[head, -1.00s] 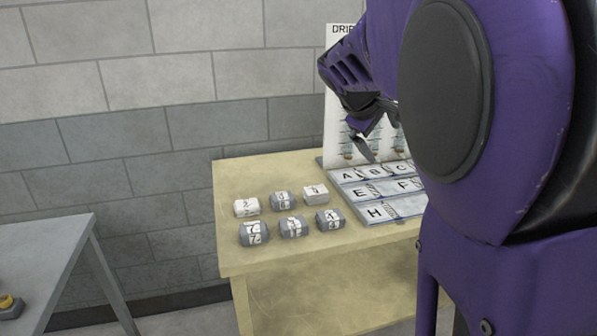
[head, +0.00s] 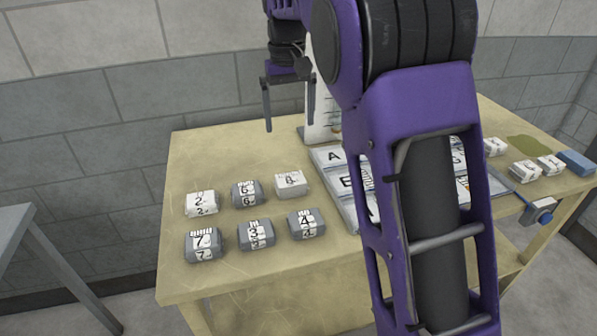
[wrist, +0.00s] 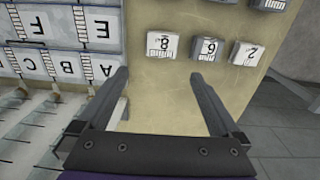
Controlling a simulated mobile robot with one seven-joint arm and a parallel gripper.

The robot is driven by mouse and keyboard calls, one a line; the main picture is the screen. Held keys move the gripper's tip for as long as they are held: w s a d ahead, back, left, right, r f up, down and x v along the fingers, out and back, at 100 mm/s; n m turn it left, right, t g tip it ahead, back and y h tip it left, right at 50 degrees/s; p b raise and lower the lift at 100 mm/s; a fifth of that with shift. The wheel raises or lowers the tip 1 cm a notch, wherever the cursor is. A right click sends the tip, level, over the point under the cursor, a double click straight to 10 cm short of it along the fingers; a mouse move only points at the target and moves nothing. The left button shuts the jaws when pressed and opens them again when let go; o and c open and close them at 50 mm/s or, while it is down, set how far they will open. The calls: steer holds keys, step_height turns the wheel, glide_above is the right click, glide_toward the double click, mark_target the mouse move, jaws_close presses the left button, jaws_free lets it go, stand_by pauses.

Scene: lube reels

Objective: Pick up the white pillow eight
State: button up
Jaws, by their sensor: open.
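The white pillow eight (head: 291,184) lies on the table at the right end of the back row of pillows in the head view. In the wrist view the white pillow eight (wrist: 162,45) shows upside down, just beyond the fingertips and between their lines. My gripper (head: 289,121) is open and empty above the table's back edge, behind and above the pillow and apart from it.
Grey pillows seven (head: 203,245), three (head: 256,235) and four (head: 306,224) form the front row. A lettered tray (head: 326,157) lies to the right, partly behind my arm.

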steer(key=b, duration=0.2)
glide_above(290, 178)
step_height(290, 178, down, 11)
steer(key=shift+a+f, duration=0.1)
steer(key=shift+f+b, duration=0.6)
steer(key=shift+f, duration=2.55)
steer(key=c, duration=1.1)
